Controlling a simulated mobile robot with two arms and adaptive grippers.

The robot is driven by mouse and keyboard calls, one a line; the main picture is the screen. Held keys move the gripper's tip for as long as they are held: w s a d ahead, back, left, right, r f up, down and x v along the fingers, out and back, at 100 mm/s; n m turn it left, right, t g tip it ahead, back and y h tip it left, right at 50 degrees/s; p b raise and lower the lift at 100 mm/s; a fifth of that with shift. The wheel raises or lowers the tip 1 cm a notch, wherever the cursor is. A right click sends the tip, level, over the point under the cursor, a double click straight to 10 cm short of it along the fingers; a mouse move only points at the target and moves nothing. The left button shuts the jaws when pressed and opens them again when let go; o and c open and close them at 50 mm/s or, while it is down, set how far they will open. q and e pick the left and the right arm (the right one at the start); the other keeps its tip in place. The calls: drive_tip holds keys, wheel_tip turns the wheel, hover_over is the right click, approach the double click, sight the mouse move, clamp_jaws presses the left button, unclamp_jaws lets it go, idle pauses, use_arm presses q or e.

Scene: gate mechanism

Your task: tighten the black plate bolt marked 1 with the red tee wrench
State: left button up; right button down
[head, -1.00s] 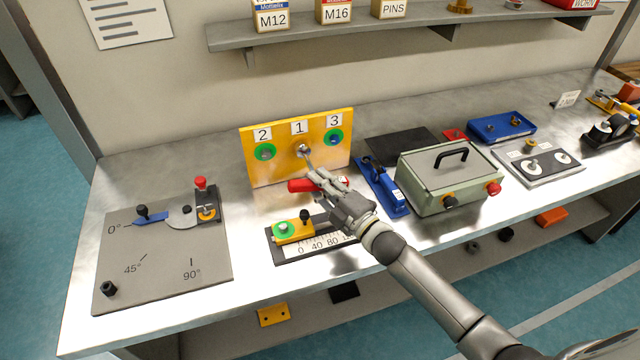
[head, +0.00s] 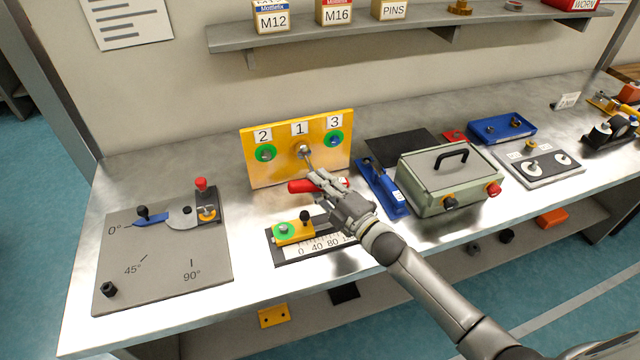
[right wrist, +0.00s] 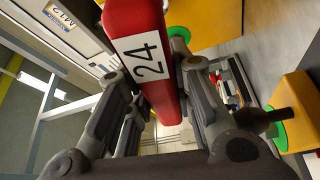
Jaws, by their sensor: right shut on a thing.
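The upright plate (head: 270,176) on the bench is yellow, not black, with labels 2, 1 and 3. The bolt marked 1 (head: 304,149) is in the middle, with no green ring visible around it. The tee wrench (head: 299,187) has a red handle, and its shaft runs up to bolt 1; I cannot tell how fully it is seated. My right gripper (head: 322,180) is shut on the red handle. In the right wrist view the handle (right wrist: 133,18), labelled 24, lies between the two fingers. My left gripper is not in view.
Bolts 2 (head: 265,153) and 3 (head: 336,139) have green rings. A scale slide fixture (head: 290,252) stands below my right gripper. A blue fixture (head: 383,190) and a grey-green box (head: 440,205) stand to the right. An angle board (head: 165,270) lies at the left.

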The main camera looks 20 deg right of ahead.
drive_tip(key=shift+r, duration=0.1)
drive_tip(key=shift+w+m+b, duration=0.1)
drive_tip(key=shift+m+b, duration=0.2)
drive_tip(key=shift+b, duration=0.1)
drive_tip(key=shift+m+t+b, duration=0.7)
drive_tip(key=shift+m+b, duration=0.15)
drive_tip(key=shift+m, duration=0.25)
drive_tip(key=shift+s+p, duration=0.25)
drive_tip(key=shift+p, duration=0.1)
